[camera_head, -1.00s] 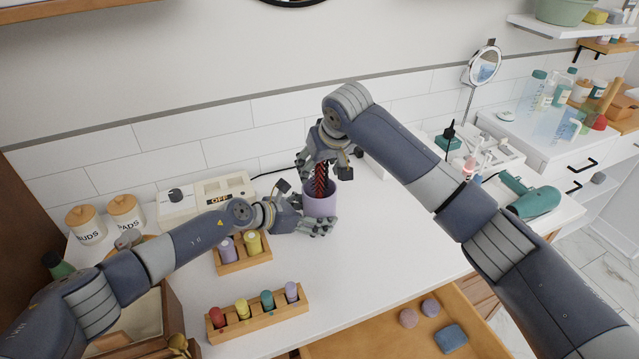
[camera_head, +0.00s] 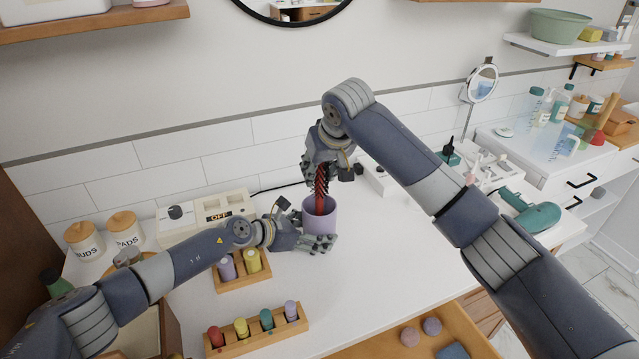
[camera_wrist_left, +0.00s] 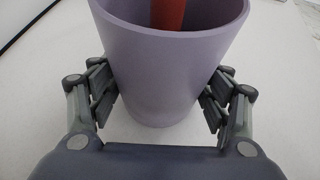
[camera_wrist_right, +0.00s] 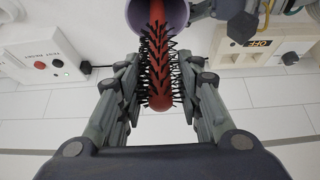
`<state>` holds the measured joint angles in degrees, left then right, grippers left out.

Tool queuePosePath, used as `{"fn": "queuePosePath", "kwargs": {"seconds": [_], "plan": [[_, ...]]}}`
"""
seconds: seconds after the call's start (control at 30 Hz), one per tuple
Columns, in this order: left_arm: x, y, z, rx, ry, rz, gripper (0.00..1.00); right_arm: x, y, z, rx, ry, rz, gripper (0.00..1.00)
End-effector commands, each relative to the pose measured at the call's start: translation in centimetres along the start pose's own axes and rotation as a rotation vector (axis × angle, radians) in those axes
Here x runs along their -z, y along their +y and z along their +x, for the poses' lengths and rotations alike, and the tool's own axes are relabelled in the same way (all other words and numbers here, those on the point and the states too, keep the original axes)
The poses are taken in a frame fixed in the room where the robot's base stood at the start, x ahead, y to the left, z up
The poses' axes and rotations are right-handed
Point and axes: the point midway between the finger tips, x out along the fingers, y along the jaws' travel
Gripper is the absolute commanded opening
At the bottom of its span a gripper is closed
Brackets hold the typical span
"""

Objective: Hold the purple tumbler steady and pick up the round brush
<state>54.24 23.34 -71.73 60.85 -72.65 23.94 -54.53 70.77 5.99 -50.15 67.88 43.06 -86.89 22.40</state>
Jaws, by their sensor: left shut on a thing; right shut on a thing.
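The purple tumbler (camera_head: 321,218) stands upright on the white counter. My left gripper (camera_head: 316,238) is shut around its sides, low down, and the left wrist view shows a finger on each side of the tumbler (camera_wrist_left: 165,75). The round brush (camera_head: 321,187) is red with dark bristles and stands upright, its lower part inside the tumbler. My right gripper (camera_head: 325,172) is above and is shut on the bristled upper part of the brush. In the right wrist view the brush (camera_wrist_right: 158,65) lies between the fingers and runs into the tumbler's mouth (camera_wrist_right: 178,8).
A wooden rack (camera_head: 243,279) with purple and yellow bottles stands by my left forearm, and a longer rack (camera_head: 258,333) sits in front. A white box marked OFF (camera_head: 205,217) is behind. An open drawer (camera_head: 385,345) juts out in front. A green hair dryer (camera_head: 535,213) lies at right.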

Motion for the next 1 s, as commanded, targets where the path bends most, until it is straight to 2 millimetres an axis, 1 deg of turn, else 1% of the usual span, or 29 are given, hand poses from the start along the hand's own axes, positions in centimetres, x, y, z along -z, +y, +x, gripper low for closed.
{"fn": "queuePosePath", "kwargs": {"seconds": [0.03, 0.1, 0.2, 0.3, 0.43, 0.67, 0.7, 0.77, 1.0], "plan": [[0.3, -0.1, 0.1, 0.003, 0.005, -0.002, 0.58, 0.7, -0.1, -1.1, 0.001, 0.004, 0.000, 0.02], [0.3, -0.1, 0.1, 0.003, 0.005, -0.002, 0.58, 1.4, 0.0, -2.3, 0.000, 0.004, 0.001, 0.02], [0.3, -0.1, 0.1, 0.003, 0.005, -0.002, 0.58, 2.2, -0.1, -3.8, 0.001, 0.002, 0.000, 0.02], [0.3, -0.1, 0.1, 0.003, 0.005, -0.002, 0.58, 2.8, 0.0, -4.8, 0.001, 0.001, -0.001, 0.02], [0.3, -0.1, 0.1, 0.003, 0.004, -0.002, 0.58, 3.1, 0.0, -5.3, 0.001, 0.000, -0.001, 0.02], [0.3, -0.1, 0.1, 0.003, 0.005, -0.002, 0.58, 3.1, 0.0, -5.4, 0.001, 0.000, -0.001, 0.02], [0.3, -0.1, 0.1, 0.003, 0.004, -0.002, 0.80, 3.1, 0.0, -5.4, 0.001, 0.000, -0.001, 0.02], [0.3, -0.1, 0.1, 0.003, 0.004, -0.002, 0.94, 3.1, 0.0, -5.4, 0.001, 0.000, -0.001, 0.02], [0.1, -0.1, 0.0, 0.001, 0.002, -0.001, 0.95, 3.1, 0.0, -5.4, 0.001, 0.000, -0.001, 0.02]]}}
